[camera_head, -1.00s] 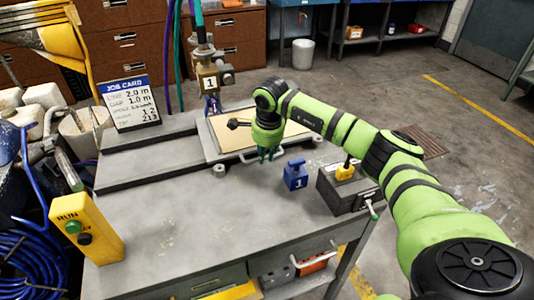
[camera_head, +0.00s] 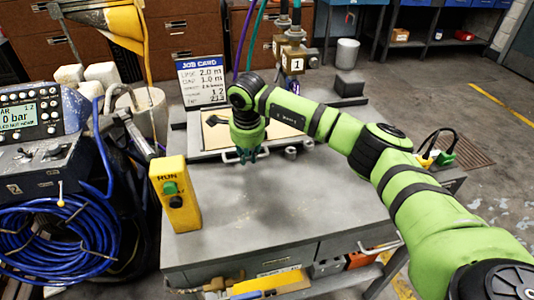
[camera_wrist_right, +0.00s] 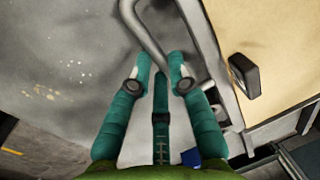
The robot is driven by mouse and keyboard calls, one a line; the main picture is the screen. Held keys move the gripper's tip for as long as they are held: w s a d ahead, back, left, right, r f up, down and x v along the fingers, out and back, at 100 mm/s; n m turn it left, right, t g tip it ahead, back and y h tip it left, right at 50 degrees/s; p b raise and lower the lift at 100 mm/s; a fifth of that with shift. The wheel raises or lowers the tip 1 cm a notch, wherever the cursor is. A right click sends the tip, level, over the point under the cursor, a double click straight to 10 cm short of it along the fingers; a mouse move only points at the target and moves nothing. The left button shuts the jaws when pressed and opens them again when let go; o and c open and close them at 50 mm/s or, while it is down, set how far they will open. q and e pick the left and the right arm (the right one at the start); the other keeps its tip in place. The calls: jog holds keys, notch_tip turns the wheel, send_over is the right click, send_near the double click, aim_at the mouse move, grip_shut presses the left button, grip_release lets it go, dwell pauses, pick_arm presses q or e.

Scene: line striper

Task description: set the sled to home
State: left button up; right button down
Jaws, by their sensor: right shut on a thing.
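The sled (camera_head: 198,143) is a flat grey tray carrying a beige board, in front of the job card on the grey bench. Its bent metal handle (camera_wrist_right: 150,38) stands at its front edge. My right gripper (camera_head: 247,157) reaches down to that edge and is shut on the handle. In the right wrist view its teal fingers (camera_wrist_right: 160,72) lie on both sides of the bar. The arm covers part of the sled's right side. My left gripper is not in view.
A yellow RUN box (camera_head: 175,195) stands at the bench's left front. The job card (camera_head: 201,80) stands behind the sled, and a nozzle marked 1 (camera_head: 293,65) is at its right rear. Something blue (camera_wrist_right: 190,157) shows low in the wrist view. The bench front is clear.

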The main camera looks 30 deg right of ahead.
aim_at(227, 163)
jog(key=a, duration=0.2)
jog(key=w+a, duration=0.1)
jog(key=a, duration=0.1)
jog(key=shift+a+b, duration=0.15)
jog(key=shift+b, duration=0.15)
jog(key=shift+w+a, duration=0.1)
jog(key=shift+a, duration=0.55)
jog(key=c, duration=1.2)
grip_release()
jog(key=shift+a, duration=0.15)
jog(key=shift+o, duration=0.2)
jog(key=shift+w, duration=0.1)
jog(key=shift+r, duration=0.15)
notch_tip(227, 163, up, 12)
jog(key=s, duration=0.2)
jog(key=shift+a+f, duration=0.2)
jog(key=shift+a, duration=0.1)
